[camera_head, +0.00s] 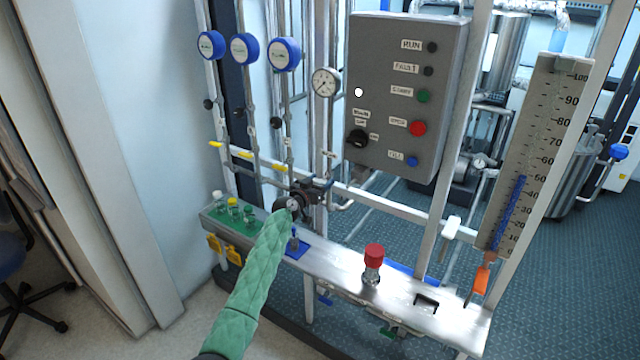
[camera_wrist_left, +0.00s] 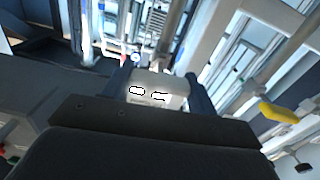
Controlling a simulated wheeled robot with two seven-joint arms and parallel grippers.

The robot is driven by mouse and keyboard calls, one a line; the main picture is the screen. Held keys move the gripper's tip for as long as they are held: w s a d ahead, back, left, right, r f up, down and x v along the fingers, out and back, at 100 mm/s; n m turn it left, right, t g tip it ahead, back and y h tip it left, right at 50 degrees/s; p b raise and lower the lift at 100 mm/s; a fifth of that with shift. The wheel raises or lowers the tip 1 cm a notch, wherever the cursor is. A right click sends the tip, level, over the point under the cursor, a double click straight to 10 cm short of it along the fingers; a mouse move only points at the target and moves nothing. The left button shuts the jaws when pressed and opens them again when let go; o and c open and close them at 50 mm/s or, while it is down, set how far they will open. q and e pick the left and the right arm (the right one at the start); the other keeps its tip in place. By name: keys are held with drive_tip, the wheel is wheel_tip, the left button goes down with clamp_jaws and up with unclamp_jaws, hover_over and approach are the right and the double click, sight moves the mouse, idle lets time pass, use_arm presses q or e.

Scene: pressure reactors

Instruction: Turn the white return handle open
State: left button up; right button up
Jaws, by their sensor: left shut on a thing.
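My left gripper (camera_head: 318,186) is at the pipework behind the steel bench, below the round gauge. In the left wrist view, a white block (camera_wrist_left: 158,88) with two dark-outlined marks sits between the two dark blue fingers, and the gripper (camera_wrist_left: 160,85) is shut on it. It looks like the white return handle, but its stem and its turn angle are hidden. In the head view my gripper and arm cover that spot. Another white handle-like piece (camera_head: 451,228) shows beside the right post, apart from my gripper. My right gripper is not in view.
A grey control box (camera_head: 395,170) hangs above and right of my gripper. Yellow handles (camera_head: 245,154) sit on thin pipes at left. A red knob (camera_head: 374,256) stands on the steel bench (camera_head: 335,268). A scaled column (camera_head: 545,130) stands at right.

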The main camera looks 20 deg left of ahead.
use_arm(q)
drive_tip(key=shift+f+n, duration=0.1)
drive_tip(key=shift+n, duration=0.3)
drive_tip(key=shift+n+b, duration=0.75)
drive_tip(key=shift+n, duration=0.45)
drive_tip(key=shift+n+b, duration=0.3)
drive_tip(key=shift+n, duration=0.6)
drive_tip(key=n, duration=0.2)
drive_tip(key=shift+a+n, duration=0.1)
drive_tip(key=shift+n, duration=0.3)
drive_tip(key=n, duration=0.2)
drive_tip(key=shift+n, duration=0.3)
drive_tip(key=n, duration=0.2)
drive_tip(key=shift+n, duration=1.5)
drive_tip(key=shift+n+p, duration=0.3)
drive_tip(key=shift+n, duration=0.5)
drive_tip(key=shift+f, duration=0.1)
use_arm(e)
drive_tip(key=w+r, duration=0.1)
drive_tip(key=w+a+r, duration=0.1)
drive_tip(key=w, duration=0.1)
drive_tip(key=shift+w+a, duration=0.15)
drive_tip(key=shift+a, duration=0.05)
